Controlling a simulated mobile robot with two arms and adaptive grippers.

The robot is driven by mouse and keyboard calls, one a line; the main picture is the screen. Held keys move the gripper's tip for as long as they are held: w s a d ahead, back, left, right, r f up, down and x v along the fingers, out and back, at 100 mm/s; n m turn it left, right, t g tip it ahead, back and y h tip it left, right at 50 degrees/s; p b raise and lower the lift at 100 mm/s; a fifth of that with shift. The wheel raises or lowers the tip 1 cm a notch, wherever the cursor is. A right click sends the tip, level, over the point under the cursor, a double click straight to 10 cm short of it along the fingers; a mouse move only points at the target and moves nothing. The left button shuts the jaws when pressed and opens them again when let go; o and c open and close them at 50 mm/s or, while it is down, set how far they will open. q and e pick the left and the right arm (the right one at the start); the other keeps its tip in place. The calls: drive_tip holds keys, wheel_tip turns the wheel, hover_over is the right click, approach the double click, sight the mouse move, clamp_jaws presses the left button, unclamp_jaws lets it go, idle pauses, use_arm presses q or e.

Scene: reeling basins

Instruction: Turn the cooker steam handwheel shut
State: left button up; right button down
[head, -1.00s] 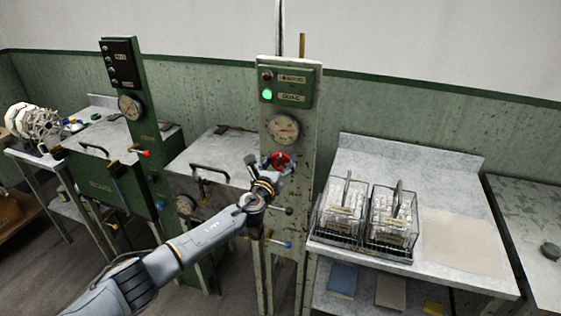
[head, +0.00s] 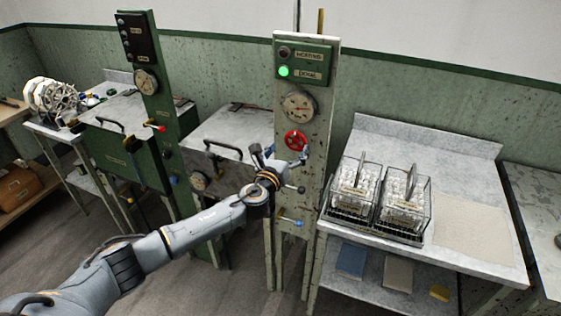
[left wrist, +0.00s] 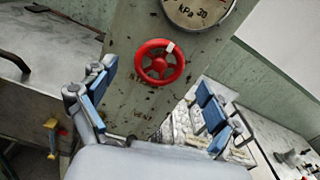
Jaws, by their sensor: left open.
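The red steam handwheel (head: 296,141) is mounted on the pale, worn post (head: 292,207), below a round gauge (head: 299,106). In the left wrist view the whole red wheel (left wrist: 159,62) shows, with a white mark on its upper right rim. My left gripper (head: 278,155) is just in front of and below the wheel in the head view. Its blue-padded fingers are spread wide and empty, and the wheel appears beyond the gap between them (left wrist: 155,95). I see no contact with the wheel. My right gripper is not in view.
A green light (head: 284,71) glows on the panel above the gauge. A blue-handled lever (head: 292,222) sticks out low on the post. Two wire baskets (head: 352,213) of white items stand on the right table (head: 478,275). A lidded basin (head: 222,140) is at left.

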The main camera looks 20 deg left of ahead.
use_arm(q)
drive_tip(key=s, duration=0.6)
drive_tip(key=shift+s, duration=0.35)
drive_tip(key=s+a+f+n+g+y+b, duration=0.1)
drive_tip(key=s+a+f+n+g, duration=0.2)
drive_tip(key=f, duration=0.9)
drive_tip(key=s+a+f+n+g+b, duration=0.1)
drive_tip(key=s+f+n+g, duration=0.15)
drive_tip(key=f+n, duration=0.6)
drive_tip(key=s+a+f+n+g+y+b, duration=0.15)
drive_tip(key=s+f, duration=0.25)
drive_tip(key=f, duration=1.1)
drive_tip(key=s+f+n+g+b, duration=0.2)
drive_tip(key=s+f+n+g, duration=0.45)
drive_tip(key=s+f, duration=1.1)
drive_tip(key=s+d+f+n+g, duration=0.1)
drive_tip(key=s+f+n, duration=0.3)
drive_tip(key=s, duration=0.6)
drive_tip(key=s+d+f+n+g+h+b, duration=0.1)
drive_tip(key=s+f+n, duration=0.3)
drive_tip(key=s, duration=0.6)
drive_tip(key=s+d+f+n+g+h+b, duration=0.1)
drive_tip(key=s+d+f+n, duration=0.2)
drive_tip(key=s, duration=0.8)
wheel_tip(320, 180, down, 3)
drive_tip(key=shift+r+n, duration=0.1)
drive_tip(key=shift+n, duration=0.65)
drive_tip(key=shift+g, duration=0.25)
